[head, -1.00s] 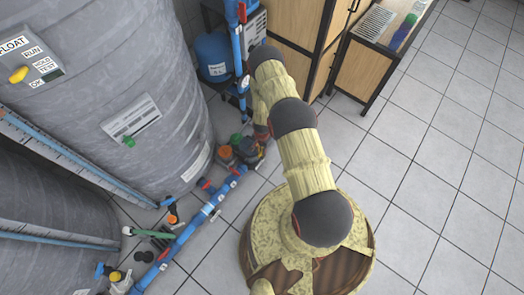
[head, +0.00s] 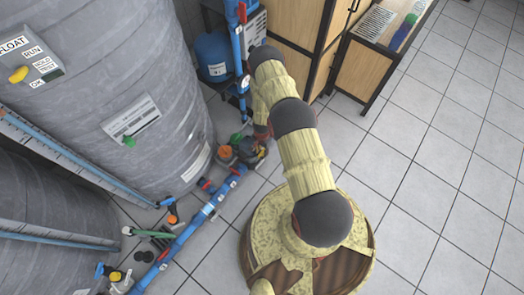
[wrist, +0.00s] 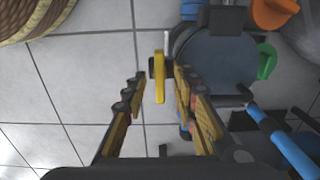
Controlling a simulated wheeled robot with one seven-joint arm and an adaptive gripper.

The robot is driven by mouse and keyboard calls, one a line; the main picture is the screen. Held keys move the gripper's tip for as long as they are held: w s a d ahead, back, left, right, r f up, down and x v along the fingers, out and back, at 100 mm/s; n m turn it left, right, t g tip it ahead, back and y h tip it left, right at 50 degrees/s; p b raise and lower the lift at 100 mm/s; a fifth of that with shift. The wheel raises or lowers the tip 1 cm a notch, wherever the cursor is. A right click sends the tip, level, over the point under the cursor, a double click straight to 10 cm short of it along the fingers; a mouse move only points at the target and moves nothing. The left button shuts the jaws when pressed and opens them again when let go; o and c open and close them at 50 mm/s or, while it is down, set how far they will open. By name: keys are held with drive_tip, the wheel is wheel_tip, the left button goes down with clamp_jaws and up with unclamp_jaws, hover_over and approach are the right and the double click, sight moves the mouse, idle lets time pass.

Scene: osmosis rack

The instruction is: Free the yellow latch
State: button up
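A yellow latch (wrist: 159,76), a narrow upright lever on a dark mount, shows in the wrist view beside a round dark pump-like body (wrist: 215,62). My gripper (wrist: 158,82) is open, with one finger on each side of the latch. Gaps show between the latch and both fingers, and I cannot tell how deep it sits between them. In the head view my gripper (head: 254,152) is small and partly hidden by my arm, low among the pipe fittings. The latch cannot be made out clearly there.
An orange cap (wrist: 273,12), a green knob (wrist: 266,61) and a blue pipe (wrist: 280,140) lie right of my gripper. A large grey tank (head: 165,75) stands to the left, wooden cabinets (head: 297,30) behind. Tiled floor (head: 440,150) at right is open.

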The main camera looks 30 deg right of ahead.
sight(262, 151)
wheel_tip(262, 151, up, 12)
idle(0.8)
idle(0.4)
drive_tip(key=s+a+r+n+g+y, duration=0.1)
drive_tip(key=s+a+r+n+g, duration=0.25)
drive_tip(key=s, duration=0.55)
drive_tip(key=s+a+r+n+p, duration=0.1)
drive_tip(key=a+r+n, duration=0.15)
drive_tip(key=r, duration=1.55)
drive_tip(key=a+r+n+p, duration=0.1)
drive_tip(key=r+n, duration=0.3)
drive_tip(key=r, duration=1.3)
drive_tip(key=s+a+r+n+t+p, duration=0.1)
drive_tip(key=s+a+r+t, duration=0.1)
drive_tip(key=r, duration=0.8)
drive_tip(key=s+a+r+n+t+p, duration=0.1)
drive_tip(key=s+a+r+t, duration=0.2)
drive_tip(key=r, duration=0.8)
drive_tip(key=s+a+r+n+t+h+p, duration=0.1)
drive_tip(key=s+r+t, duration=0.3)
drive_tip(key=r, duration=0.7)
drive_tip(key=shift+s+a+n+p, duration=0.4)
drive_tip(key=shift+s+a, duration=0.1)
drive_tip(key=shift+a, duration=0.2)
